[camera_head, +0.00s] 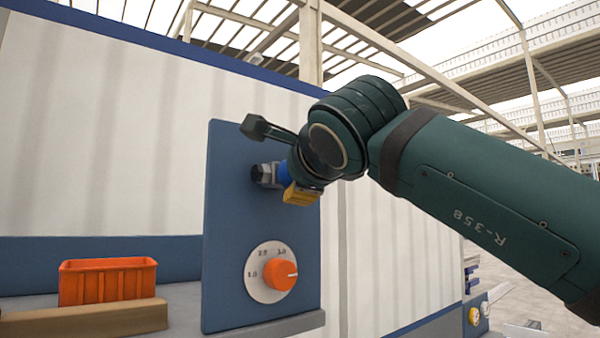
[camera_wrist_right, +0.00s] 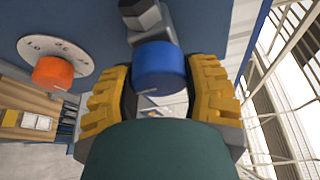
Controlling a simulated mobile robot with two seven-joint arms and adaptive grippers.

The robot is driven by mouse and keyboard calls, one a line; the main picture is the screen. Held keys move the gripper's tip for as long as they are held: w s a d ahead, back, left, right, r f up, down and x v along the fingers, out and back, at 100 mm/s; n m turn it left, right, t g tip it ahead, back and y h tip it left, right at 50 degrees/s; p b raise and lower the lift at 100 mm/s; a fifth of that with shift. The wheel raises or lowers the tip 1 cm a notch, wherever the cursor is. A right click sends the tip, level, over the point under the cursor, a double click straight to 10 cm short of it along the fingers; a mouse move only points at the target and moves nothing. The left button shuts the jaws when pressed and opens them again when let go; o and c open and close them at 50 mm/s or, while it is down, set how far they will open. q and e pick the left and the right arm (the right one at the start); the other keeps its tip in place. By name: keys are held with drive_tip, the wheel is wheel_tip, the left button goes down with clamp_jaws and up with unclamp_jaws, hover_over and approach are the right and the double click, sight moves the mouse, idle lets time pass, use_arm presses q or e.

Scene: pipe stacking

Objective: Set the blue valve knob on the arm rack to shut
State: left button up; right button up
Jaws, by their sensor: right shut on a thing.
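The blue valve knob (camera_wrist_right: 160,66) sits on a grey metal fitting on the blue panel, between the two yellow finger pads of my right gripper (camera_wrist_right: 160,92). A thin light mark shows low on the knob's face. In the head view, only a small piece of the blue knob (camera_head: 284,171) shows behind my right gripper (camera_head: 302,190), which reaches in from the right and is shut on the knob. Most of the knob is hidden there, so its setting cannot be read. My left gripper is not in view.
An orange dial (camera_head: 280,274) on a white numbered plate sits lower on the same blue panel (camera_head: 230,215). An orange bin (camera_head: 108,281) stands at the left behind a brown bar (camera_head: 85,319). Free space lies right of the panel, beneath my right arm.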

drive_tip(key=shift+m, duration=0.4)
idle(0.3)
drive_tip(key=o, duration=1.2)
drive_tip(key=v, duration=1.2)
drive_tip(key=shift+r, duration=0.15)
